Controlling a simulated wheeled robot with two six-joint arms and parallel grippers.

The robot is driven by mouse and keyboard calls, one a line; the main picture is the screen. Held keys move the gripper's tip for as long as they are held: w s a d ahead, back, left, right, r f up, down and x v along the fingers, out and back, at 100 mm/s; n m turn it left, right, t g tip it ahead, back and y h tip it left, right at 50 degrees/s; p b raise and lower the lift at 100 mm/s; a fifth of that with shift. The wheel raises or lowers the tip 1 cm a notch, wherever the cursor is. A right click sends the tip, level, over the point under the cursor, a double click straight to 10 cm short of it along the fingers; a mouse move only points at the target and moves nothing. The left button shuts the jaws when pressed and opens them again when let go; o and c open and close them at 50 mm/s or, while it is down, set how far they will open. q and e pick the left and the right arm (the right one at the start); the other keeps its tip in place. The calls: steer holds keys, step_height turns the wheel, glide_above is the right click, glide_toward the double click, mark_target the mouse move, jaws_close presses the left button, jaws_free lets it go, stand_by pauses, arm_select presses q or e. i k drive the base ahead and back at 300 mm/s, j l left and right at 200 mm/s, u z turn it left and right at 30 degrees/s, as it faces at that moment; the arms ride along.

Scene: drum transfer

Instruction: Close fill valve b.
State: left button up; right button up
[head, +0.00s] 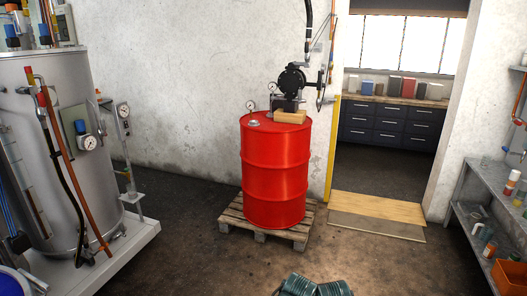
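No part in the head view is clearly marked as fill valve b, and I cannot tell which fitting it is. A large grey tank (75,150) stands at the left with pipes, gauges and small fittings on it. A pressure gauge (88,142) sits on its front, and a second gauge unit (123,112) is on its right side. A red drum (275,170) stands upright on a wooden pallet, with a black pump (291,80) above its top. Neither of my grippers shows in this view.
The wooden pallet (232,221) stands mid-floor. The tank rests on a pale platform (135,240). A metal shelf (478,228) with bottles and an orange bin (508,277) is at the right. A doorway with a wooden ramp (375,207) is behind. Dark floor between platform and pallet is clear.

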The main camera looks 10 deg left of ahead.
mark_target(41, 97)
steer(key=i+u, duration=0.6)
steer(key=u, duration=0.2)
steer(key=i+l+u, duration=0.15)
steer(key=i+u, duration=0.6)
steer(key=i+l+u, duration=0.1)
steer(key=u, duration=0.3)
steer(key=i+l+u, duration=0.2)
steer(key=u, duration=0.15)
steer(key=i+l, duration=0.3)
steer(key=l, duration=0.2)
steer(key=i+l, duration=0.3)
steer(key=l, duration=0.15)
steer(key=i+j, duration=0.1)
steer(key=i, duration=0.95)
